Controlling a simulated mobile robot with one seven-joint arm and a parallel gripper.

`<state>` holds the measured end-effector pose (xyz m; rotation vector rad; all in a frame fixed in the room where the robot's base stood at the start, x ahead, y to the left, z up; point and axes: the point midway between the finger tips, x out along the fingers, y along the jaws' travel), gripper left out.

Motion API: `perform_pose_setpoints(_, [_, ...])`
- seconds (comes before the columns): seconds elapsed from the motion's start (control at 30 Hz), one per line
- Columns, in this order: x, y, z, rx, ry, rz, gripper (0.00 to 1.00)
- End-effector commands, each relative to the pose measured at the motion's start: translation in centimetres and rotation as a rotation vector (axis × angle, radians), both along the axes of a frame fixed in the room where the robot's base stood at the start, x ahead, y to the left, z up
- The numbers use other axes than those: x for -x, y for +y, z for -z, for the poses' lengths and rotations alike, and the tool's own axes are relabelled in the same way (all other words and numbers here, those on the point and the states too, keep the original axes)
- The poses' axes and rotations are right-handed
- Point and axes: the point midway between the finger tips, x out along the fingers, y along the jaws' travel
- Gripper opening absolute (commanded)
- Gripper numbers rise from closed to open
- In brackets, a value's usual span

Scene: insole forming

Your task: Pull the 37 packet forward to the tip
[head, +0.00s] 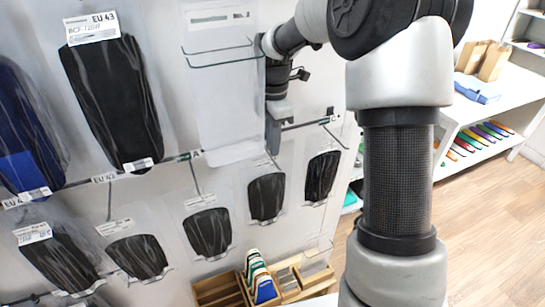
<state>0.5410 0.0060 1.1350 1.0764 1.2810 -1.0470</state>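Clear packets with dark insoles hang on hooks on a white wall panel. I cannot read a 37 label on any of them, so I cannot tell which is the 37 packet. The lower row holds several small packets, among them a middle one (208,232), one right of it (266,197) and the rightmost one (322,176). My gripper (273,145) points down in front of the panel, above these right-hand packets. Its fingers are small and seen edge-on, so whether they are open or hold anything is unclear.
A large black packet labelled EU 43 (112,100) and a blue one (28,130) hang at upper left. A wire hook (215,55) sticks out left of my gripper. A wooden tray (232,290) stands below. A white table (500,95) is at right, with open floor in front.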

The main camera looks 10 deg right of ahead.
Motion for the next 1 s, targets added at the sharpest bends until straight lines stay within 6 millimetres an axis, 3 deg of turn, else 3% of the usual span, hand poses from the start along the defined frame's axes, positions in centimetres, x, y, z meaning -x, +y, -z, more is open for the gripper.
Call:
perform_pose_setpoints(0.2, [0.0, 0.1, 3.7, 0.001, 0.003, -0.002, 0.12])
perform_pose_setpoints(0.4, [-0.1, 0.0, 5.3, 0.0, 0.001, -0.001, 0.12])
perform_pose_setpoints(0.73, [-0.1, 0.0, 5.6, 0.0, 0.0, -0.001, 0.12])
perform_pose_setpoints(0.83, [-0.1, 0.0, 5.5, 0.0, 0.0, -0.001, 0.0])
perform_pose_setpoints(1.0, [-0.1, 0.0, 5.5, 0.0, 0.0, -0.001, 0.0])
